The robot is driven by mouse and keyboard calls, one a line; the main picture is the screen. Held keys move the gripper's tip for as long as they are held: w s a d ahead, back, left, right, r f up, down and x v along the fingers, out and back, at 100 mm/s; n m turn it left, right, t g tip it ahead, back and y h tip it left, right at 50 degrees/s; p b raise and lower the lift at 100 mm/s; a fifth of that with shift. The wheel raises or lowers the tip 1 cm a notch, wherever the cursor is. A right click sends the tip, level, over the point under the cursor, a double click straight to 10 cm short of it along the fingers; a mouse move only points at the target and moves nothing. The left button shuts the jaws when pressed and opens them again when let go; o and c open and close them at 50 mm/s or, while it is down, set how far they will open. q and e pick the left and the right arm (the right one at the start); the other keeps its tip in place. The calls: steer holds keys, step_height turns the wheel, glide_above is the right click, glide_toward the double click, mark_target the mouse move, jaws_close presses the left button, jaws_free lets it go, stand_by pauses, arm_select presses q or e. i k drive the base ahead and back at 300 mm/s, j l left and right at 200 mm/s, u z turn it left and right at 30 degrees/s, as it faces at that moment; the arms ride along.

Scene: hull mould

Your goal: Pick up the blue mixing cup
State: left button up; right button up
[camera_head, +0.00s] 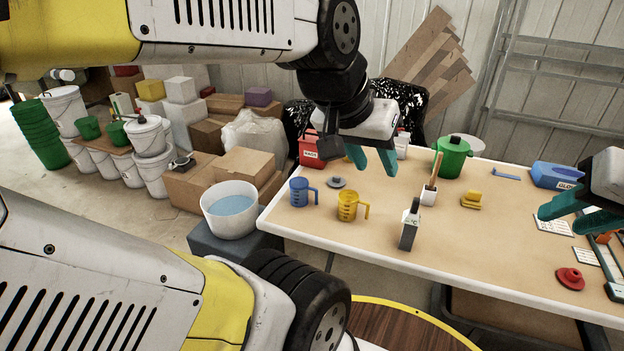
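The blue mixing cup (298,192) stands upright near the left end of the table, its handle pointing right. My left gripper (372,160) hangs over the table's back part, above and to the right of the blue cup. Its two teal fingers are apart, with nothing seen between them, and it does not touch the cup. My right gripper (577,212) is over the right side of the table, far from the cup. Its teal fingers look apart and empty.
A yellow measuring cup (347,206) stands just right of the blue one, with a grey lid (337,183) behind them. A white tub of water (230,212) sits left of the table.

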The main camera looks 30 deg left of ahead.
mark_target(299, 186)
steer(key=u, duration=1.2)
steer(key=i+j+z, duration=0.1)
steer(key=j, duration=0.2)
steer(key=i+j+z, duration=0.1)
steer(key=j, duration=0.25)
steer(key=i+j+z, duration=0.1)
steer(key=i+j, duration=0.15)
steer(key=i+j+z, duration=0.1)
steer(key=j, duration=0.35)
steer(key=i, duration=0.05)
